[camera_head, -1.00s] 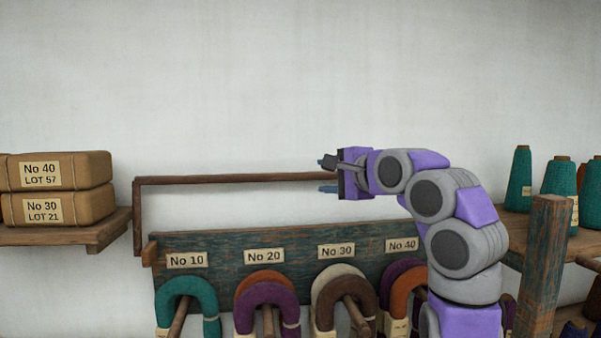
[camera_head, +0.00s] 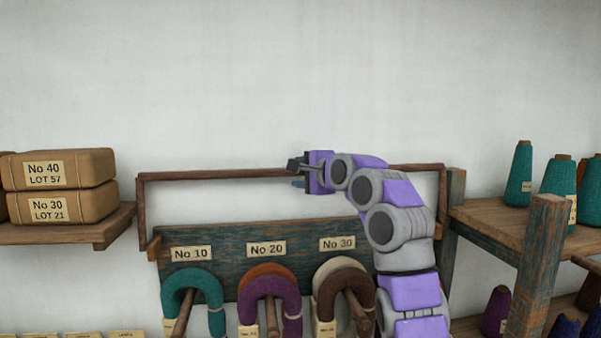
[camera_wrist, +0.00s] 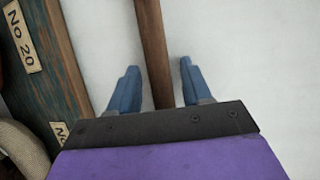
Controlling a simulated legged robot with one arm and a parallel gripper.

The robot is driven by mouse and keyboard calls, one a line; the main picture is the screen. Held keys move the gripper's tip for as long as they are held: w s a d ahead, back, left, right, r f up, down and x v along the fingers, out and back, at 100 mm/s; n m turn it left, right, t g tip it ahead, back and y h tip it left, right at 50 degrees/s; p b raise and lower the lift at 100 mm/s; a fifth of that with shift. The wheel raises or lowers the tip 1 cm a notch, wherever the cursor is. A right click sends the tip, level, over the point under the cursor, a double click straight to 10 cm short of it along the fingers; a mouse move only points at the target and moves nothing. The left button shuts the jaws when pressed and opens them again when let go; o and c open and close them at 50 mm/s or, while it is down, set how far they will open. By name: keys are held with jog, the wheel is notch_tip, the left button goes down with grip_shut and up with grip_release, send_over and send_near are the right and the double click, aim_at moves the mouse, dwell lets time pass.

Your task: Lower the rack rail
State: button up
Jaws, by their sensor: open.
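The rack rail (camera_head: 220,175) is a thin brown wooden bar. It runs level across the white wall, above the blue-green peg board (camera_head: 220,225), with an upright arm at each end. My gripper (camera_head: 296,175) is at the middle of the rail. In the wrist view the rail (camera_wrist: 152,50) passes between the two blue fingers (camera_wrist: 157,88), with a gap on each side. The fingers are open and do not visibly touch it. My gripper and arm hide part of the rail in the head view.
Yarn hanks (camera_head: 192,290) hang on pegs below the labels. Wrapped parcels (camera_head: 65,168) lie on the left shelf (camera_head: 75,235). Teal cones (camera_head: 519,175) stand on the right shelf (camera_head: 490,215), behind a wooden post (camera_head: 540,265). The wall above the rail is clear.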

jog(key=shift+a, duration=0.2)
grip_shut()
jog(key=shift+s+a+f, duration=0.1)
jog(key=shift+f, duration=0.05)
dwell(0.3)
